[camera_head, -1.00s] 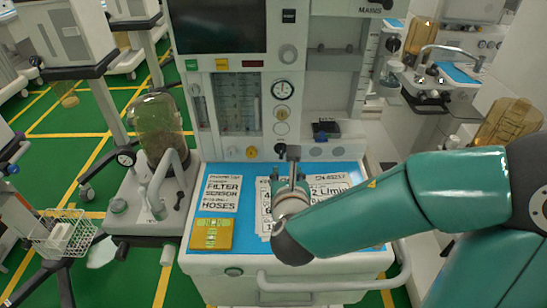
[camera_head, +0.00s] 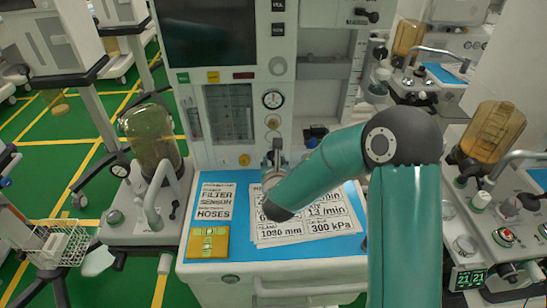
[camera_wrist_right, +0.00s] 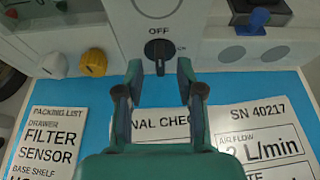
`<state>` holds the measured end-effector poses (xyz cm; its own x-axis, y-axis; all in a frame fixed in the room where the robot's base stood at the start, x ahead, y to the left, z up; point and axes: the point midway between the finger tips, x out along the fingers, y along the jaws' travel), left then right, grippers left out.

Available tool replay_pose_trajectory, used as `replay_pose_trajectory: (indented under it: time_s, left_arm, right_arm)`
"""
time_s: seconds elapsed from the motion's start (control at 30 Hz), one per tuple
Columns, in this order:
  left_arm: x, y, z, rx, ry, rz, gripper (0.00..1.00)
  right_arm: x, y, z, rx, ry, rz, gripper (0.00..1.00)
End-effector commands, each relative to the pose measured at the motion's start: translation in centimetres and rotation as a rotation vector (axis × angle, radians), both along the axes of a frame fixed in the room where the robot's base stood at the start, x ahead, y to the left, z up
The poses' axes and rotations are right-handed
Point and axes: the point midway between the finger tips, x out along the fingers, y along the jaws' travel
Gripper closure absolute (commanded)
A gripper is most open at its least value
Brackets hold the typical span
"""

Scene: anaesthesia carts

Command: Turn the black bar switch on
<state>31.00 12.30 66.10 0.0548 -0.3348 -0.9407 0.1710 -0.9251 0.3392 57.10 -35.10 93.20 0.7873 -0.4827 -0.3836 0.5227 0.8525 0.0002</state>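The black bar switch (camera_wrist_right: 158,52) sits on the pale front panel in the right wrist view. Its bar stands upright, with the word OFF just above it. My right gripper (camera_wrist_right: 160,76) is open, one finger to each side of and below the switch, with nothing between them. In the head view my right gripper (camera_head: 275,150) is in front of the panel, above the papers, and hides the switch. I cannot tell whether the fingertips touch the panel. My left gripper is not in view.
A yellow knob (camera_wrist_right: 94,62) is left of the switch. A blue-topped part (camera_wrist_right: 260,18) is at the right. Below lies a blue work surface (camera_head: 240,245) with printed papers (camera_head: 305,235) and a yellow box (camera_head: 207,243). A glass canister (camera_head: 150,140) stands at left.

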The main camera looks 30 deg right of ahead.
Motion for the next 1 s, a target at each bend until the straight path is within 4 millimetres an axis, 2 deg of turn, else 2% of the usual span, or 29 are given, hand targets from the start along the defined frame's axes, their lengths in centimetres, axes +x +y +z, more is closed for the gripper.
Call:
replay_pose_trajectory:
  time_s: [0.2, 0.57, 0.8, 1.0]
  left_arm:
    - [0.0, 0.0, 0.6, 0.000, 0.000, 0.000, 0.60]
    - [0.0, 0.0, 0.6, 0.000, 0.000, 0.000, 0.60]
    - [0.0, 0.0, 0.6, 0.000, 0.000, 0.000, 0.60]
    - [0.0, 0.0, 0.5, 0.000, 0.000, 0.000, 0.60]
  right_arm:
    - [1.8, -1.1, -0.8, -0.001, 0.000, 0.000, 0.62]
    - [2.2, -1.2, -1.0, 0.000, 0.000, 0.001, 0.62]
    - [2.2, -1.2, -1.0, 0.000, 0.000, 0.002, 1.00]
    - [2.2, -1.2, -1.0, 0.000, 0.000, 0.002, 1.00]
